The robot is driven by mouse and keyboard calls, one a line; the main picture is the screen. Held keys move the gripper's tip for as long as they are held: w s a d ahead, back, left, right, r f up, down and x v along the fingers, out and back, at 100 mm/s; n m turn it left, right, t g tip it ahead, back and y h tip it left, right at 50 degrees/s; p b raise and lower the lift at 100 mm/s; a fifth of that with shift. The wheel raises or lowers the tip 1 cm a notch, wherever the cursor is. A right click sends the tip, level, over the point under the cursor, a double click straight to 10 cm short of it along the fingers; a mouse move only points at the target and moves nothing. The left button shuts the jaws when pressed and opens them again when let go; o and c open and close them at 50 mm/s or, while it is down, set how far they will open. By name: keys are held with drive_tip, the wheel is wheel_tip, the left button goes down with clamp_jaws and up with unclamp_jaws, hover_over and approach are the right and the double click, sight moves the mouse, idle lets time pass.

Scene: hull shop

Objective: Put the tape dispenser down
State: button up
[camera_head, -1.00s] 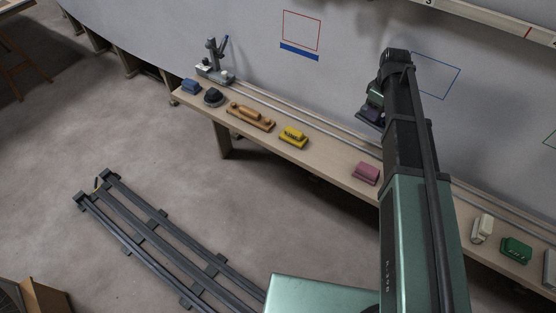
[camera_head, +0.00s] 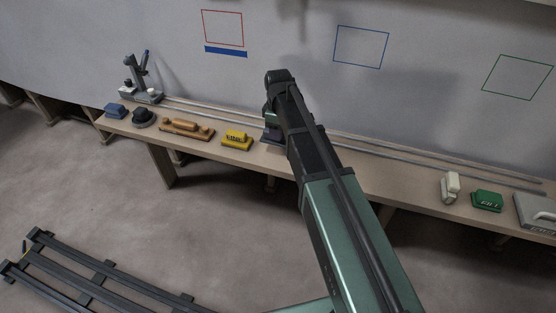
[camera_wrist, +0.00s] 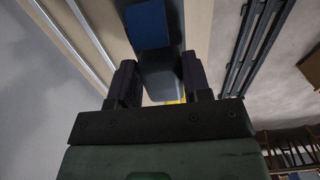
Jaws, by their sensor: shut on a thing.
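My gripper (camera_wrist: 160,78) is shut on the tape dispenser (camera_wrist: 163,84), a dark grey-blue body between the two fingers in the wrist view. A bright blue patch (camera_wrist: 148,25) shows at its far end. In the head view the dispenser is a small dark shape (camera_head: 271,136) below the end of my arm, partly hidden by it. It is over or at the bench (camera_head: 345,178), right of the yellow block (camera_head: 236,140). I cannot tell whether it touches the bench top.
On the bench left stand a tool stand (camera_head: 140,82), a blue block (camera_head: 115,110), a dark round thing (camera_head: 143,118) and a wooden plane-like tool (camera_head: 187,128). At right are a cream thing (camera_head: 451,188), a green box (camera_head: 487,200) and a grey case (camera_head: 538,212). Bench between is mostly clear.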

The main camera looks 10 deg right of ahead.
wheel_tip(320, 180, down, 6)
drive_tip(key=b, duration=0.4)
drive_tip(key=shift+f+b, duration=0.2)
drive_tip(key=shift+b, duration=0.1)
drive_tip(key=shift+r, duration=0.25)
drive_tip(key=shift+f, duration=0.1)
drive_tip(key=o, duration=0.4)
drive_tip(key=shift+f, duration=0.1)
drive_tip(key=o, duration=0.5)
drive_tip(key=shift+c, duration=0.2)
